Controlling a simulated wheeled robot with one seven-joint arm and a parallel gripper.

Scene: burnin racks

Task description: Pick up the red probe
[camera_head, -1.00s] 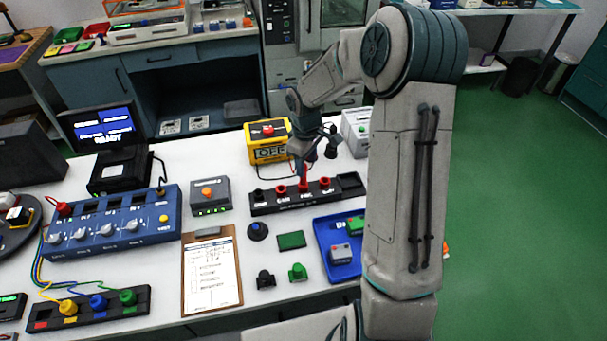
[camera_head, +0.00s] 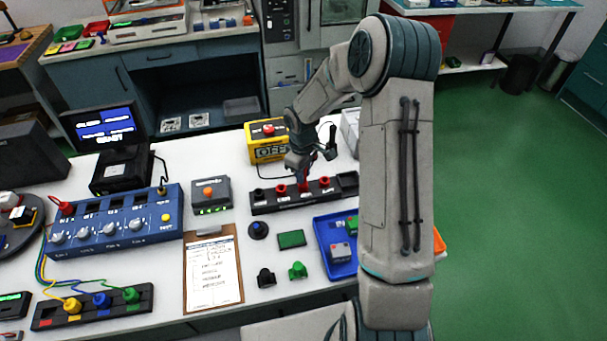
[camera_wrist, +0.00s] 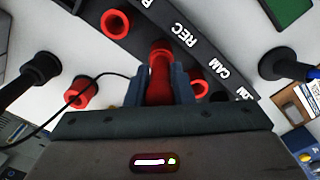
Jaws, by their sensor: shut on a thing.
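The red probe (camera_wrist: 159,78) stands between my two fingers in the wrist view. My gripper (camera_wrist: 161,82) is shut on it. In the head view my gripper (camera_head: 303,174) is low over the middle of the black socket strip (camera_head: 265,206). The probe is mostly hidden there by my gripper and blends with the red sockets. In the wrist view the black socket strip (camera_wrist: 200,50) shows red rings on either side of the probe. I cannot tell whether the probe's lower end is still in its socket.
A yellow box (camera_head: 268,149) with a red button stands just behind the strip. A grey box (camera_head: 210,195) with an orange button is left of it. A blue tray (camera_head: 322,232) lies in front to the right. A clipboard (camera_head: 212,268) and a blue panel (camera_head: 112,222) are further left.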

